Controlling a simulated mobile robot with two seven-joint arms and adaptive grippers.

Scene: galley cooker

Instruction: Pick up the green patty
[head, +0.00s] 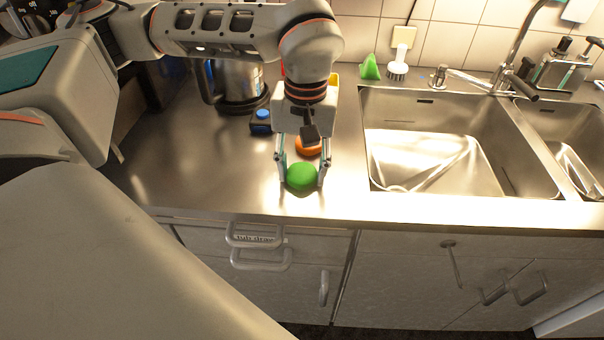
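The green patty (302,177) is a round green piece at the front of the steel counter. My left gripper (301,184) points down over it, with one finger on its left side and one on its right. The fingers stand wide apart, and I see no clear grip on the patty; whether the fingertips touch its sides is too small to tell. My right gripper is out of view.
An orange round piece (308,148) lies just behind the patty, partly hidden by my gripper. A blue-topped dark item (261,122) and a metal kettle (238,84) stand behind left. The sink (372,168) opens to the right. Counter left of the patty is clear.

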